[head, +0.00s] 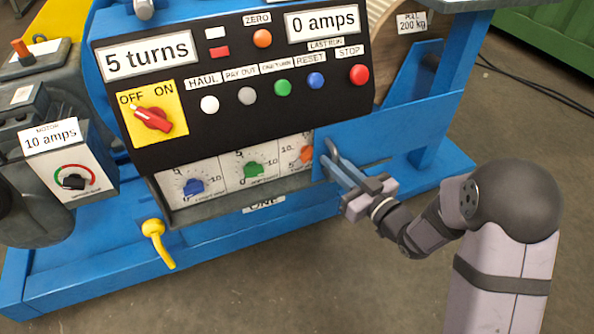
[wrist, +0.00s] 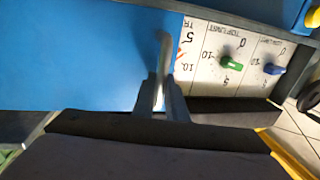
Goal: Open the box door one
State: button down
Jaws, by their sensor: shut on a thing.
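The box marked ONE (head: 264,206) sits low on the blue machine, under the black control panel. Its opening shows a blue knob (head: 194,187), a green knob (head: 254,170) and part of an orange knob (head: 306,153). A flat blue door panel (head: 375,133) stands at the right of the opening and covers its right end. My gripper (head: 334,164) is shut on the upright handle at the panel's left end. In the wrist view the fingers (wrist: 162,98) close on the grey handle (wrist: 160,62), with the blue panel (wrist: 80,55) beside it.
The black panel (head: 240,75) with buttons and a red switch (head: 152,118) overhangs the box. A yellow lever (head: 156,240) sticks out at the lower left. A grey motor box (head: 70,170) stands at the left. The floor at the front is clear.

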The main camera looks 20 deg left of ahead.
jog(key=w+d+p, duration=0.1)
jog(key=w+d, duration=0.7)
jog(key=shift+w+d+p, duration=0.3)
jog(key=shift+w+d, duration=0.05)
jog(key=shift+w, duration=0.05)
jog(key=c, duration=1.8)
grip_release()
jog(key=shift+o, duration=0.2)
jog(key=p, duration=0.2)
send_near(366, 139)
jog(key=shift+v, duration=0.9)
